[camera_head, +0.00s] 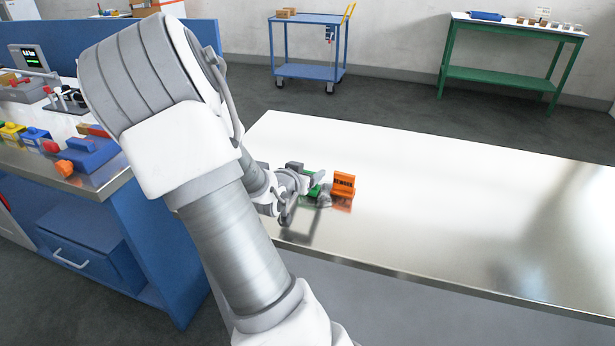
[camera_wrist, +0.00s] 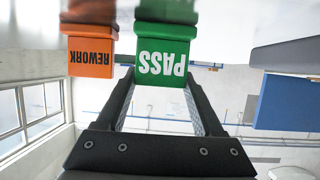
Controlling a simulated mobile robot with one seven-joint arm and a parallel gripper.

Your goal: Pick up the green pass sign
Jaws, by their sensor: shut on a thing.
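The green pass sign (camera_head: 314,190) is at the left part of the shiny metal table, mostly covered by my gripper (camera_head: 306,184) in the head view. In the wrist view the pass sign (camera_wrist: 162,62) appears upside down, with white PASS lettering, between the two dark fingers. My gripper is shut on it. Whether the sign's base touches the table is hard to tell.
An orange REWORK sign (camera_head: 343,184) stands just right of the pass sign, with a small gap in the wrist view. The metal table (camera_head: 450,210) is clear to the right. A blue workbench (camera_head: 150,240) with parts stands at the left.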

